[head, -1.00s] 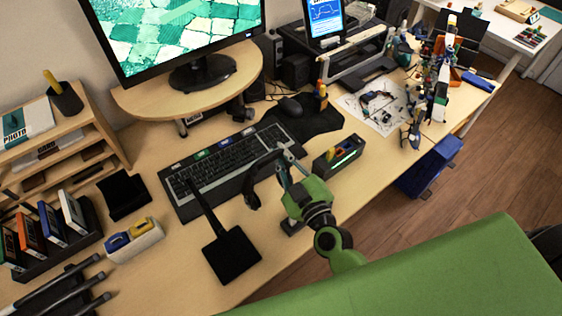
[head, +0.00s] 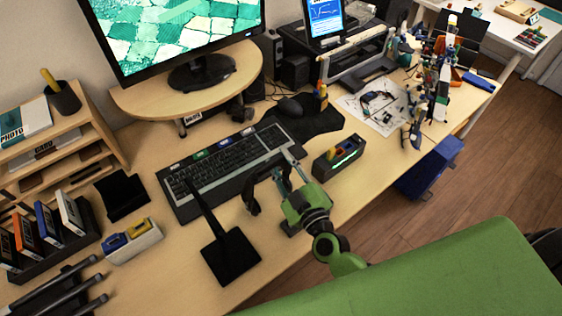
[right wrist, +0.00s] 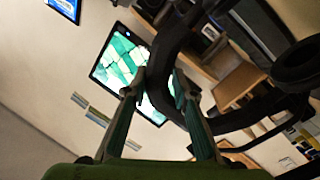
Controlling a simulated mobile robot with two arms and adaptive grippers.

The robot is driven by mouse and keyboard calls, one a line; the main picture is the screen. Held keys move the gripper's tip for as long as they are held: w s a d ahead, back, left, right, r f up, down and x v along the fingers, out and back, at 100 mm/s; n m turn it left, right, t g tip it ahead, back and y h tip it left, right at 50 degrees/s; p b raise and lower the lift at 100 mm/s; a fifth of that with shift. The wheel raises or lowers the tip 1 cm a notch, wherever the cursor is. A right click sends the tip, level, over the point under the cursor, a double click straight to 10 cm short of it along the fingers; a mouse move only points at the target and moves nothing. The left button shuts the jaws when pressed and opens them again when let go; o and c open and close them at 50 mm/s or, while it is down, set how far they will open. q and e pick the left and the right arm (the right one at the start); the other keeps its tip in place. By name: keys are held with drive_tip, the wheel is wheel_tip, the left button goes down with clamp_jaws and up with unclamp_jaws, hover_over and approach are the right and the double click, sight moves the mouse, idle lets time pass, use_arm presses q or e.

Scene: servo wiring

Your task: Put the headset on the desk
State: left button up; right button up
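The black headset (head: 251,196) is at the front edge of the keyboard, left of my right gripper. In the right wrist view its dark curved band (right wrist: 165,50) passes close by the fingertips, and a round dark part shows at the right (right wrist: 298,62). My right gripper (head: 286,163) is above the desk (head: 180,262), pointing toward the keyboard. Its fingers are apart, with a visible gap between them; the wrist view also shows the parted fingers (right wrist: 158,82). Part of the headset is hidden by the gripper. My left gripper is not in view.
A black stand (head: 231,256) with a flat base and stem is left of the headset. The keyboard (head: 220,165) lies behind. A small organizer box (head: 338,160) is right of the gripper. A mouse (head: 290,106) and the monitor (head: 180,35) are farther back. Bare desk lies in front.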

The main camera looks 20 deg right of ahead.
drive_tip(key=shift+r, duration=0.2)
drive_tip(key=shift+s+f, duration=0.1)
drive_tip(key=shift+s, duration=0.2)
drive_tip(key=s+d+b, duration=0.1)
drive_tip(key=s+b, duration=0.1)
drive_tip(key=s, duration=0.9)
drive_tip(key=shift+s+d+r, duration=0.15)
drive_tip(key=shift+d+r, duration=0.05)
drive_tip(key=shift+d, duration=0.05)
